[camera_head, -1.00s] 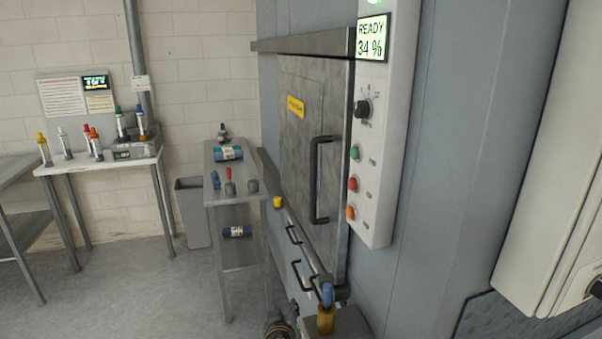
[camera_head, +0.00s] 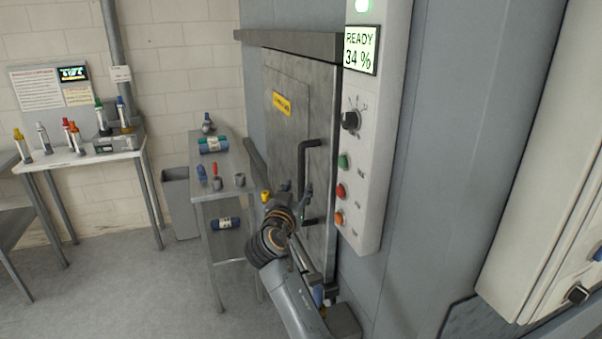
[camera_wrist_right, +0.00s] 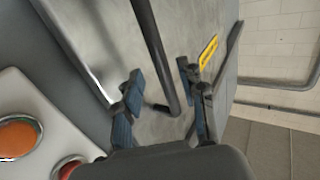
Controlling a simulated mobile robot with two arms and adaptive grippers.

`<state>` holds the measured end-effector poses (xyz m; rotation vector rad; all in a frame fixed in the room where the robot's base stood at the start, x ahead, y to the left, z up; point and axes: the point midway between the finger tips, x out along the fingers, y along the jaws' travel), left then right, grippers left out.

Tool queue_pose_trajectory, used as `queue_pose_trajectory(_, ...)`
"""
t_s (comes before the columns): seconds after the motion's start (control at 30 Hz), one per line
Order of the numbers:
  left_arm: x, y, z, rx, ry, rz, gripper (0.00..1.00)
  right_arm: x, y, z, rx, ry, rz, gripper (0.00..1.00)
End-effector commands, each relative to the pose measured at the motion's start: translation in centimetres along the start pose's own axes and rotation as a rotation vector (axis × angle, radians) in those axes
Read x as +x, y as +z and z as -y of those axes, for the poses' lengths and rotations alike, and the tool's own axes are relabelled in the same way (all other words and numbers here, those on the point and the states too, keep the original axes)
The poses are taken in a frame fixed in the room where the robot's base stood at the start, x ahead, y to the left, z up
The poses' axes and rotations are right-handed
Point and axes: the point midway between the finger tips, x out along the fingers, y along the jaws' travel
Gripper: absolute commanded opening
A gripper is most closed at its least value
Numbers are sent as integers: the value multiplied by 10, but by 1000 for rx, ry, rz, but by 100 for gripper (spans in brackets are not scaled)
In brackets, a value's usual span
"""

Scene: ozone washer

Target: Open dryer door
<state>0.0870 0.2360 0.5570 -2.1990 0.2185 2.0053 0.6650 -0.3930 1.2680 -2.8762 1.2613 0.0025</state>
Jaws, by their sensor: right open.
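The dryer door (camera_head: 285,130) is a grey metal panel with a yellow label, and it looks closed. Its black bar handle (camera_head: 301,163) stands on the right side of the door. My right gripper (camera_head: 294,192) is at the lower part of the handle in the head view and hides part of it. In the right wrist view my right gripper (camera_wrist_right: 158,75) is open, with the handle bar (camera_wrist_right: 155,50) running between its two blue-padded fingers. The fingers look apart from the bar; exact contact is hard to tell. My left gripper is not in view.
A control panel (camera_head: 369,200) with a READY 34 % screen, a knob and buttons is close to the right of the handle. A metal cart (camera_head: 232,180) with bottles stands left of the door. A white table (camera_head: 95,158) is farther left, with open floor before it.

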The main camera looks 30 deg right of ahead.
Motion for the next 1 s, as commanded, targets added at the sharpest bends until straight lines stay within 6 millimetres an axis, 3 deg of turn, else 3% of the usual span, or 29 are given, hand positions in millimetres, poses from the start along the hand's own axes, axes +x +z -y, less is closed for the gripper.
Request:
queue_pose_trajectory(0.1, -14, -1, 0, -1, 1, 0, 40, 23, -4, 0, -4, 1, -1, 40)
queue_pose_trajectory(0.3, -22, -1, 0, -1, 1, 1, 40, 44, -2, 1, -2, -1, -1, 40)
queue_pose_trajectory(0.7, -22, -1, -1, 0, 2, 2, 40, 50, 0, 1, 0, -2, -1, 40)
queue_pose_trajectory(0.9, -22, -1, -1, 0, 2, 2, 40, 50, 0, 1, 0, -2, 0, 0)
queue_pose_trajectory(1.0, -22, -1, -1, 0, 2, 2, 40, 50, 0, 1, 0, -2, 0, 0)
